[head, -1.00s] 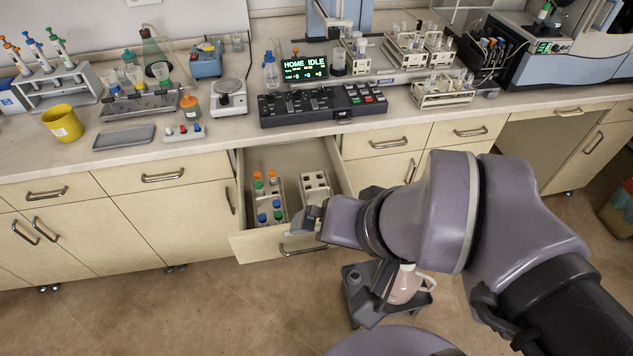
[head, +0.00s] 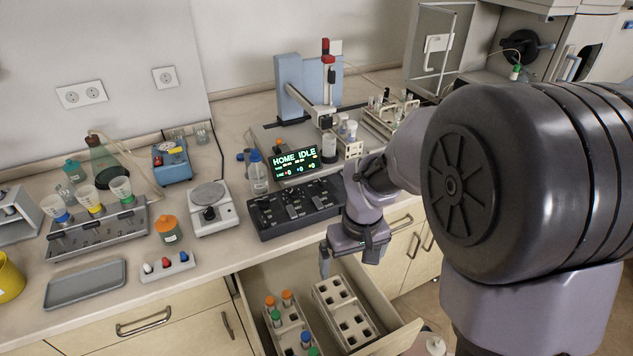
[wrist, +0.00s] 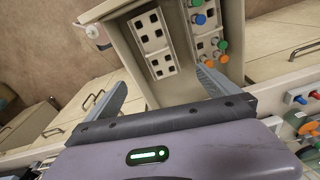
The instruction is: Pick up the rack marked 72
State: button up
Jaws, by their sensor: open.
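No 72 marking is legible on any rack. An open drawer (head: 402,338) holds two pale racks. The right one, an empty rack with square holes (head: 345,313), also shows in the wrist view (wrist: 153,42). The left one, a tube rack (head: 292,328), holds tubes with orange, green and blue caps; it shows at the right of the drawer in the wrist view (wrist: 205,42). My gripper (head: 350,262) is open and empty, above the back of the drawer near the bench edge. In the wrist view its fingers (wrist: 162,82) are spread, apart from both racks.
On the bench stand a black control panel (head: 296,207) with a lit display, a balance (head: 214,209), a grey tray (head: 85,284) and a small knob block (head: 167,266). More racks (head: 390,112) stand at the back right. The drawer walls border the racks.

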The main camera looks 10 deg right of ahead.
jog(key=n+g, duration=0.1)
send_over(344, 309)
notch_tip(344, 309, down, 6)
jog(key=shift+n, duration=0.3)
notch_tip(344, 309, down, 13)
jog(key=b, duration=0.5)
jog(key=shift+d+r, duration=0.1)
notch_tip(344, 309, down, 6)
jog(key=b, duration=0.3)
jog(key=shift+r, duration=0.2)
jog(key=c, duration=1.4)
